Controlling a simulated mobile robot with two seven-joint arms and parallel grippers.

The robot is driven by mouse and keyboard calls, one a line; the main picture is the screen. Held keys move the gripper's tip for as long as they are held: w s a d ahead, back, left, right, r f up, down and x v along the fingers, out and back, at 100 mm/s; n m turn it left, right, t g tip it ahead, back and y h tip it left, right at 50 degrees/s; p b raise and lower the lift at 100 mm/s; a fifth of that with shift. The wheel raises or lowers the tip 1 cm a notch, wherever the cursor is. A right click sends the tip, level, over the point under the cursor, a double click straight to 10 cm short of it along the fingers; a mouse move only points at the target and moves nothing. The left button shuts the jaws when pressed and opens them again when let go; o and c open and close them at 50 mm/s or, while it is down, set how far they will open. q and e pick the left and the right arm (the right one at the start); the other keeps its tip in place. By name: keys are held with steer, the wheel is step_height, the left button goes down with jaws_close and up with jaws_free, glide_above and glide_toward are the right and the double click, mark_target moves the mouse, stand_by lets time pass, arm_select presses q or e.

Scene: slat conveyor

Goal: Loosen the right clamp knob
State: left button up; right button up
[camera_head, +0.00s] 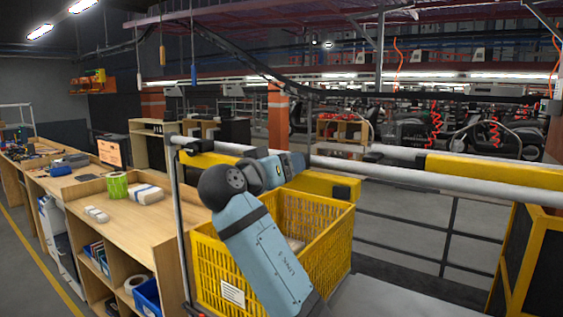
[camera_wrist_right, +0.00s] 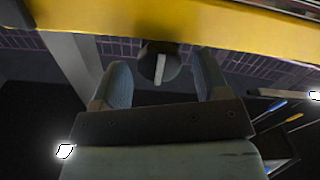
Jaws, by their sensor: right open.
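In the right wrist view, a dark round clamp knob (camera_wrist_right: 158,56) with a pale grey bar on its face sits below a yellow beam (camera_wrist_right: 150,28). My right gripper (camera_wrist_right: 160,64) is open, with one finger on each side of the knob. Gaps show between the knob and both fingers. In the head view, my blue arm reaches up to the yellow beam (camera_head: 326,185); its fingers cannot be made out there. A black clamp (camera_head: 345,190) shows at the beam's right end. My left gripper is not in view.
A yellow crate (camera_head: 325,235) stands below the beam, behind my arm. A wooden workbench (camera_head: 130,215) with a green roll (camera_head: 117,186) is at the left. A metal rail (camera_head: 470,180) and another yellow beam (camera_head: 490,172) run to the right.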

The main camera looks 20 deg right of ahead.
steer(key=shift+c, duration=0.2)
steer(key=c, duration=0.9)
steer(key=shift+n, duration=0.3)
steer(key=shift+w+a+f+n+p, duration=0.1)
steer(key=shift+n+p, duration=0.35)
steer(key=shift+n, duration=2.4)
steer(key=shift+d+f+n+p, duration=0.15)
steer(key=shift+n+p, duration=0.3)
steer(key=shift+n, duration=2.45)
steer(key=shift+w+a+f+n+p, duration=0.15)
steer(key=shift+n+p, duration=0.3)
steer(key=shift+n, duration=2.4)
steer(key=shift+s, duration=0.1)
